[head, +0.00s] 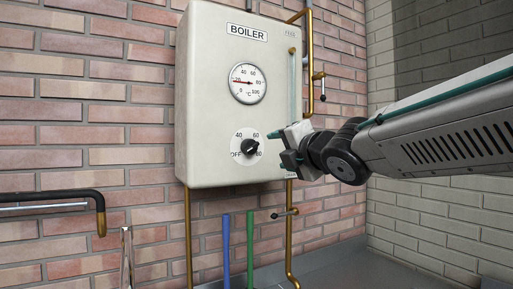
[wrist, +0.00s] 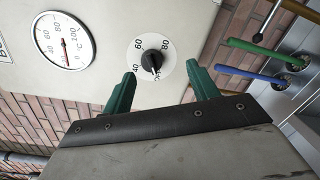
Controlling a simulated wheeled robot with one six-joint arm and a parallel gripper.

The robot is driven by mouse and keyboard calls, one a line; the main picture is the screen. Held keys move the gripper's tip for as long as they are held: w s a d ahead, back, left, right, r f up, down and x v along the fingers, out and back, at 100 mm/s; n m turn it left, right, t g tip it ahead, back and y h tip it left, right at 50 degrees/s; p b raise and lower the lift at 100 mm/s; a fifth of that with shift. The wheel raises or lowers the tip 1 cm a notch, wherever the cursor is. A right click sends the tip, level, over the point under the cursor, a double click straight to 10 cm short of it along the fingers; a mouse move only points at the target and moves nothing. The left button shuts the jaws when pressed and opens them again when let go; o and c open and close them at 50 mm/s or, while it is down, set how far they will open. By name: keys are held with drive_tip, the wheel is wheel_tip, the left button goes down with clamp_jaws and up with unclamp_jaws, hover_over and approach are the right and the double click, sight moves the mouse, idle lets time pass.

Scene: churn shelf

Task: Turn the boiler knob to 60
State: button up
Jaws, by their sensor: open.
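The boiler (head: 210,110) is a white box on the brick wall. Its black knob (head: 250,147) sits on a round white dial marked OFF, 40, 60 and 80, low on the front face. The knob's white mark appears to point at OFF. In the wrist view the knob (wrist: 151,61) shows upright before me, between and beyond the fingertips. My gripper (head: 279,146) is open, just right of the dial in the head view, apart from the knob. Its two green fingers (wrist: 160,72) hold nothing in the wrist view.
A round thermometer (head: 248,84) above the knob reads about 20. Brass pipes (head: 308,60) with a valve run along the boiler's right side. Blue (head: 227,250) and green (head: 250,250) pipes stand below it.

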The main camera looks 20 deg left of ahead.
sight(254, 146)
drive_tip(key=shift+n+g+y, duration=0.3)
drive_tip(key=shift+n+y, duration=0.3)
drive_tip(key=shift+n, duration=0.2)
drive_tip(key=x, duration=0.3)
drive_tip(key=s+x, duration=0.1)
drive_tip(key=x, duration=0.2)
drive_tip(key=a+x, duration=0.1)
drive_tip(key=x, duration=0.2)
drive_tip(key=shift+s+a+r, duration=0.1)
drive_tip(key=shift+s+r, duration=0.15)
drive_tip(key=shift+r, duration=0.15)
drive_tip(key=c, duration=0.9)
